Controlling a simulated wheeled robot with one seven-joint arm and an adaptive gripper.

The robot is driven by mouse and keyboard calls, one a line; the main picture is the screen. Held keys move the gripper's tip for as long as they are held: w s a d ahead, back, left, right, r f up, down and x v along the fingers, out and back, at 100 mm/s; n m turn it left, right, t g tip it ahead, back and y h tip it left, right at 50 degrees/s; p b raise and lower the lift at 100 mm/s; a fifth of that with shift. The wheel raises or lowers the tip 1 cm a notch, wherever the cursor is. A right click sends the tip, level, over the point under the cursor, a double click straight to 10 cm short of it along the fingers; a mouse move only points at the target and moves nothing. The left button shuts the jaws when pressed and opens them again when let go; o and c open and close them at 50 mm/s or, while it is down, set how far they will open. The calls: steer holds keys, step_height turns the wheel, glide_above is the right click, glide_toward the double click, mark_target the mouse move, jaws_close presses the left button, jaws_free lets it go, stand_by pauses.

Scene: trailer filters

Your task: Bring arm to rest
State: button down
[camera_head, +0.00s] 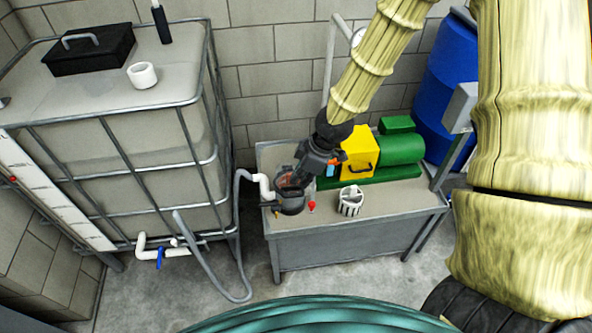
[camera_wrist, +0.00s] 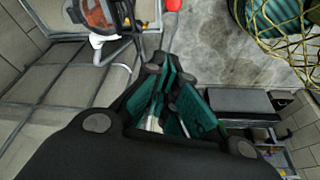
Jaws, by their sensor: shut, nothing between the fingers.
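My arm, in a pale yellow cover, comes down from the top right in the head view. My gripper (camera_head: 318,163) is at its end, above the left part of the grey bench, close to the dark filter housing (camera_head: 291,200). In the wrist view my gripper (camera_wrist: 168,103) has its teal-padded fingers drawn together, with nothing held. The filter housing (camera_wrist: 98,16) shows there at the top left, with a reddish inside. In the head view the gripper partly overlaps the housing, so I cannot tell whether they touch.
A white strainer basket (camera_head: 350,200) stands on the bench (camera_head: 400,196). A yellow and green pump (camera_head: 400,150) and a blue drum (camera_head: 447,70) are behind. A caged tank (camera_head: 150,130) with a black case (camera_head: 88,48) and white cup (camera_head: 142,75) fills the left. A grey hose (camera_head: 215,262) hangs between.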

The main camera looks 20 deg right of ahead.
steer(key=s+a+f+m+g+h+b, duration=0.2)
steer(key=s+f+m, duration=0.9)
steer(key=s+f, duration=1.4)
steer(key=shift+s+a+h+b, duration=0.35)
steer(key=shift+s+a+h, duration=0.25)
steer(key=shift+s, duration=0.55)
steer(key=c, duration=2.2)
jaws_free()
steer(key=shift+a, duration=0.1)
